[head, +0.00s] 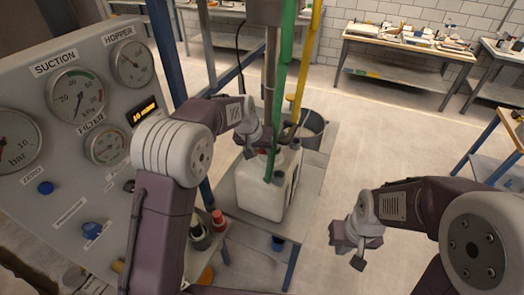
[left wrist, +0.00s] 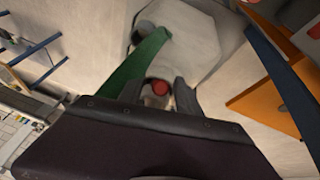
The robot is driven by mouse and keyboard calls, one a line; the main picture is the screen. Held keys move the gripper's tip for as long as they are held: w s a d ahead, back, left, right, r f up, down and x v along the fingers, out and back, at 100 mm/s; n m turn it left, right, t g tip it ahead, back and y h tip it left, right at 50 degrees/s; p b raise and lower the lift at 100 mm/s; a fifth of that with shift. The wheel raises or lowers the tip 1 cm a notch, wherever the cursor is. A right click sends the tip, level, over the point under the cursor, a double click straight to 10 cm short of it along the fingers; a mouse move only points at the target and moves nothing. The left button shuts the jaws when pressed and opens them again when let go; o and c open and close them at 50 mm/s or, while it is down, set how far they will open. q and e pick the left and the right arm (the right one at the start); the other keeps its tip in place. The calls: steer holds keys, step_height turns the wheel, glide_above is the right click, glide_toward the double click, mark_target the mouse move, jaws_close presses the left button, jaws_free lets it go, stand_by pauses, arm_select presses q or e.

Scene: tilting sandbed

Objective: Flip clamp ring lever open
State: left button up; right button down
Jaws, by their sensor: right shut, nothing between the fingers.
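My left gripper (head: 256,140) is above the top of a white canister (head: 262,195). In the left wrist view its two dark fingers (left wrist: 160,95) stand apart. A small round red tip (left wrist: 161,88) shows in the gap between them, with space on either side; I cannot tell whether it is the lever's end. A red spot also shows under the gripper in the head view (head: 262,152). I cannot make out a clamp ring or its lever for sure; my gripper hides part of that area. My right gripper (head: 350,245) is shut and empty, off to the right over the floor.
A green hose (head: 283,85) and a yellow pole (head: 307,60) rise beside my left gripper. A grey bucket (head: 312,128) stands behind the canister. A gauge panel (head: 75,150) fills the left. Workbenches (head: 405,45) stand at the back. Floor at right is clear.

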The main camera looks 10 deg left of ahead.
arm_select(q)
jaws_close()
steer(key=shift+w+r, duration=0.1)
steer(key=shift+r, duration=0.05)
stand_by(1.1)
